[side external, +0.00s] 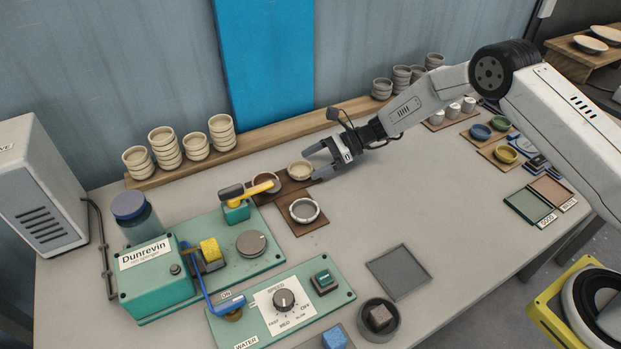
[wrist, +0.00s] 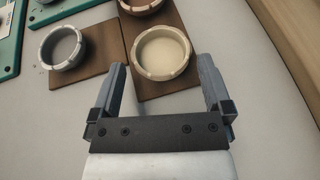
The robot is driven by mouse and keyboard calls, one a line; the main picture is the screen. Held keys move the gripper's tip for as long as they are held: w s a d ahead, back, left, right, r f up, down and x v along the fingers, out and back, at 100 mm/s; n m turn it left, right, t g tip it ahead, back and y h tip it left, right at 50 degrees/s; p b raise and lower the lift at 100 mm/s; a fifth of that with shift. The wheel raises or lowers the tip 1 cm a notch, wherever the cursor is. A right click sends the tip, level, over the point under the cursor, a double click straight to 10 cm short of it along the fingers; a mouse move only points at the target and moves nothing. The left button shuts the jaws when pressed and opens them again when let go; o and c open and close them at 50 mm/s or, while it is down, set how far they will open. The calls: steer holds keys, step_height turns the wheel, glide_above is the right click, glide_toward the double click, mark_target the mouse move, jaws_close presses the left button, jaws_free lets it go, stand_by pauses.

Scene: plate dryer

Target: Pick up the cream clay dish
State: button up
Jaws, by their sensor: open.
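The cream clay dish (side external: 299,170) is a small round bowl with a notched rim, on a brown square board at the middle of the table. In the wrist view both fingers of my gripper (wrist: 160,75) point toward the dish. I cannot tell whether the right finger touches its board.
A grey dish (side external: 304,210) and a reddish-brown dish (side external: 266,182) sit on neighbouring brown boards. A green machine (side external: 200,255) with a yellow lever stands left. Stacked cups (side external: 165,148) line a wooden shelf behind.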

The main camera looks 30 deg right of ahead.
mark_target(291, 173)
steer(key=shift+x, duration=2)
steer(key=shift+c, duration=0.2)
steer(key=c, duration=0.9)
steer(key=shift+r, duration=0.15)
steer(key=shift+r, duration=0.75)
steer(key=s+d+r, duration=0.1)
steer(key=s+r, duration=0.2)
steer(key=s, duration=0.1)
steer(key=s+d+r, duration=0.1)
steer(key=s+r, duration=0.3)
steer(key=s, duration=0.1)
steer(key=s+d+r, duration=0.1)
steer(key=s+r, duration=0.3)
steer(key=shift+s+d+r, duration=0.1)
steer(key=shift+s+d, duration=0.1)
steer(key=shift+d, duration=0.15)
